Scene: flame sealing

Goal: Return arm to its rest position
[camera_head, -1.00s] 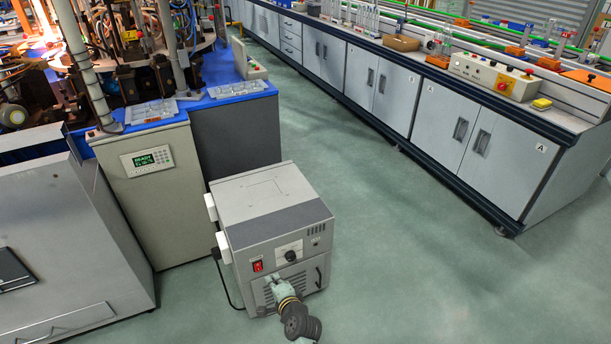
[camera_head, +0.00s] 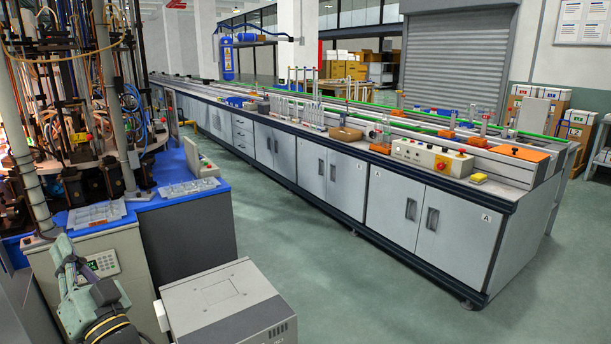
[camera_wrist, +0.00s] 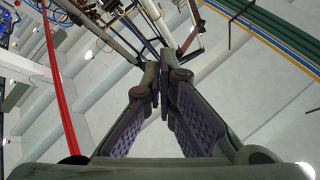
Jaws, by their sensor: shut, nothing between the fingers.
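My gripper (camera_head: 64,250) is at the lower left of the head view, pointing up, in front of the beige cabinet (camera_head: 125,248). Its fingers are shut and empty. In the wrist view the fingertips (camera_wrist: 163,65) meet in the middle with nothing between them. Behind them the wrist view shows overhead beams, a red pipe (camera_wrist: 60,85) and yellow and blue lines. Part of my arm shows below the gripper at the bottom left edge. The rest of the arm is out of view.
A grey box unit (camera_head: 228,306) stands just right of my arm. The machine with rods and hoses (camera_head: 75,110) and its blue top (camera_head: 170,195) are behind. A long bench (camera_head: 420,222) runs along the right. Green floor (camera_head: 330,265) between is clear.

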